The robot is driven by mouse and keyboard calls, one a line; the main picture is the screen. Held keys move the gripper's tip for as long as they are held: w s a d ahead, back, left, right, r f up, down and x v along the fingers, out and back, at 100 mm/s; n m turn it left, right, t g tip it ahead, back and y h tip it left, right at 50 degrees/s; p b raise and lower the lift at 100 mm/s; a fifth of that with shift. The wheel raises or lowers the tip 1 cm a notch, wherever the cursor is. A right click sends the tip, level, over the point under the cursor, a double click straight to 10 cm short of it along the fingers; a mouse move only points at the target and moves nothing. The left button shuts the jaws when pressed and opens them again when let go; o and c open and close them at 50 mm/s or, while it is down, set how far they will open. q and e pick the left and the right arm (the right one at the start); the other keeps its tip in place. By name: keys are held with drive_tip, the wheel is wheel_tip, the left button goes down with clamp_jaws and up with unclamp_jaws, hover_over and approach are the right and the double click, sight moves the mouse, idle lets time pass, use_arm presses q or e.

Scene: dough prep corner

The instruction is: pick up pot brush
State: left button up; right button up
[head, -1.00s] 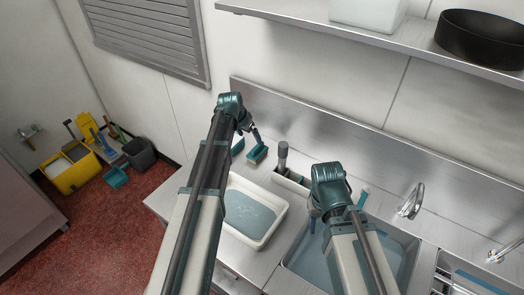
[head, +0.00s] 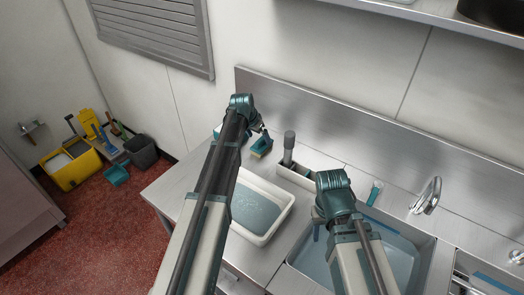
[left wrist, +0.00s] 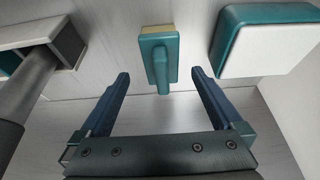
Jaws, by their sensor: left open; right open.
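The pot brush appears to be the small teal block with a pale yellow face and a raised teal handle (left wrist: 159,60). In the head view it stands on the steel counter (head: 262,146) near the backsplash. My left gripper (left wrist: 160,85) is open, its two dark blue fingers on either side of the handle with gaps, not touching it. In the head view the left gripper (head: 260,130) is just above the brush, partly hidden by its arm. My right gripper (head: 317,228) is over the sink's left edge, mostly hidden by its own wrist; it is open.
A pale caddy (head: 297,175) holding a thick grey handle (head: 289,148) stands beside the brush. A teal and white block (left wrist: 268,40) lies on the brush's other side. A white basin of water (head: 285,203), a filled sink (head: 400,255) and a tap (head: 428,195) are nearby.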

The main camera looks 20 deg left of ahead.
sight(261, 138)
use_arm(q)
drive_tip(key=b+x, duration=0.4)
drive_tip(key=x, duration=0.1)
drive_tip(key=shift+w, duration=0.4)
drive_tip(key=shift+r, duration=0.15)
drive_tip(key=shift+c, duration=0.3)
drive_tip(key=c, duration=1.5)
